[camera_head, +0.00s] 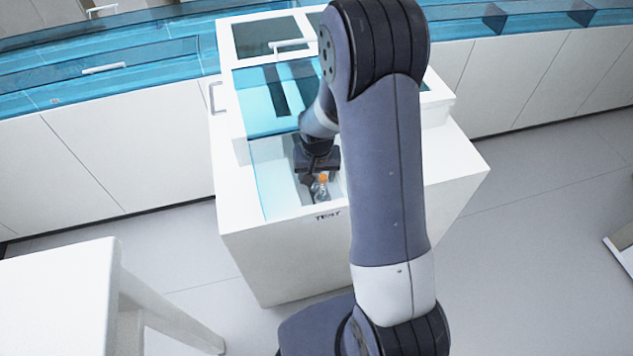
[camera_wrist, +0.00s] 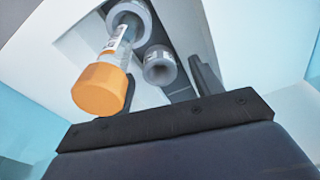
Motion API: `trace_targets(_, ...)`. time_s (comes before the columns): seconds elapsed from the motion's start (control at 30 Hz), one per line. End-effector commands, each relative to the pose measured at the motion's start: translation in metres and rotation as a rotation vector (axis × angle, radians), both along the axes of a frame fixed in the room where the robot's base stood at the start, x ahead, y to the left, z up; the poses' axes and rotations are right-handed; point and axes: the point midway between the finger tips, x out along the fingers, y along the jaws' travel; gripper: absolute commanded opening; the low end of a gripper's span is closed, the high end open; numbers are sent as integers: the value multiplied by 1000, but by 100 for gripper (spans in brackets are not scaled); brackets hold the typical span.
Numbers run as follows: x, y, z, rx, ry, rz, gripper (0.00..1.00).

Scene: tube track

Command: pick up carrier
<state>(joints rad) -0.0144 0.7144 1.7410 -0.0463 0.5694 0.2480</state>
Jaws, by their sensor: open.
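A tube with an orange cap (camera_wrist: 100,88) and a white label stands in a grey round carrier (camera_wrist: 128,17) at the top of the wrist view. A second grey round piece (camera_wrist: 160,68) with a dark hole lies beside it, between my fingers in the picture; I cannot tell if it is a separate carrier. In the head view the orange cap (camera_head: 323,177) shows in the open front bay of the white unit. My gripper (camera_head: 318,172) reaches down into that bay, beside the tube. Its black jaws (camera_wrist: 165,78) are open. The left finger is partly hidden by the cap.
The white unit (camera_head: 270,245) is marked "TEST" on its front edge. Blue clear panels and covers (camera_head: 265,105) flank the bay. White cabinets with blue covers (camera_head: 150,60) run behind. A white table (camera_head: 60,290) stands at the lower left.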

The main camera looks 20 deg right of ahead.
Motion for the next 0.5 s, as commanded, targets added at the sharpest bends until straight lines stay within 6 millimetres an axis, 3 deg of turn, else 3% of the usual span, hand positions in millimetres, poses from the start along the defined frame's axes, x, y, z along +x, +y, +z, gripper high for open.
trace_targets(0.33, 1, -1, -8, 0, -1, 0, 61)
trace_targets(0.5, 1, -1, -8, 0, -1, 0, 49)
